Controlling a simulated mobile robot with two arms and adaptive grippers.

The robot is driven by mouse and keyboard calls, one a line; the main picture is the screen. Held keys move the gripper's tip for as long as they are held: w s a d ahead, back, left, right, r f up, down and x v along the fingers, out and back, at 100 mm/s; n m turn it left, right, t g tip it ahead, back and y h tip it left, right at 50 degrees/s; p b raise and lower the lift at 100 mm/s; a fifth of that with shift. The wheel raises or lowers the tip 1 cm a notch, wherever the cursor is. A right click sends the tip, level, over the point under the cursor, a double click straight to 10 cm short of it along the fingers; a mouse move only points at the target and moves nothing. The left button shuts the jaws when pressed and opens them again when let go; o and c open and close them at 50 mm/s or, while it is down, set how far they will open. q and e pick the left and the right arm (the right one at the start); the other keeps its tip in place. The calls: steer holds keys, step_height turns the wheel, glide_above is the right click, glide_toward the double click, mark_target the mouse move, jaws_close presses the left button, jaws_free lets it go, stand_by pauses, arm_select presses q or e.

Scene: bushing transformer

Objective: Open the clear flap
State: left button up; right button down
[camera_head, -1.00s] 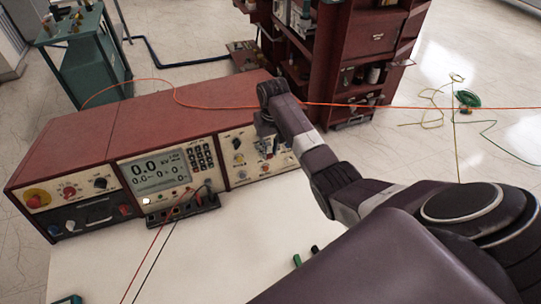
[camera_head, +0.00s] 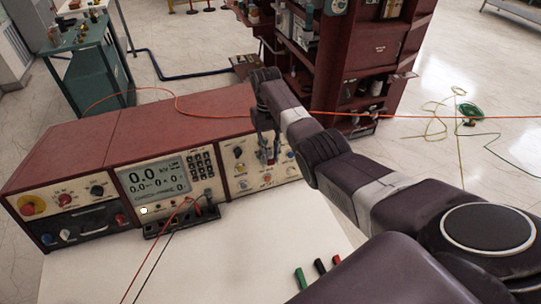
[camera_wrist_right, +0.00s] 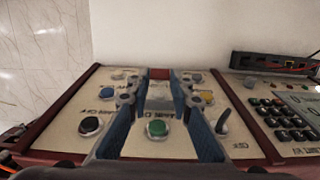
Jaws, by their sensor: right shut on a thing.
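The clear flap (camera_wrist_right: 160,97) is a small, see-through greyish piece on the right-hand control panel of the red-topped test set (camera_head: 150,125). My right gripper (camera_head: 268,160) reaches down in front of that panel. In the right wrist view its two blue-padded fingers (camera_wrist_right: 159,92) stand either side of the flap and are shut on it. A red part (camera_wrist_right: 159,73) shows just beyond the fingertips. The flap's exact angle is hard to tell, and in the head view the gripper hides it. My left gripper is not in view.
A green button (camera_wrist_right: 157,128), a black knob (camera_wrist_right: 90,125) and a toggle lever (camera_wrist_right: 223,120) lie close around the fingers. An orange cable (camera_head: 340,114) runs behind my arm. The white tabletop (camera_head: 220,260) in front is mostly clear, with coloured clips (camera_head: 319,266).

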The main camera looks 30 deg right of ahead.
steer(key=c, duration=1.7)
jaws_free()
steer(key=shift+f, duration=0.1)
steer(key=r, duration=0.4)
steer(key=w+r, duration=0.1)
steer(key=r, duration=0.7)
steer(key=shift+w+d, duration=0.2)
steer(key=shift+w, duration=0.1)
steer(key=shift+f, duration=0.1)
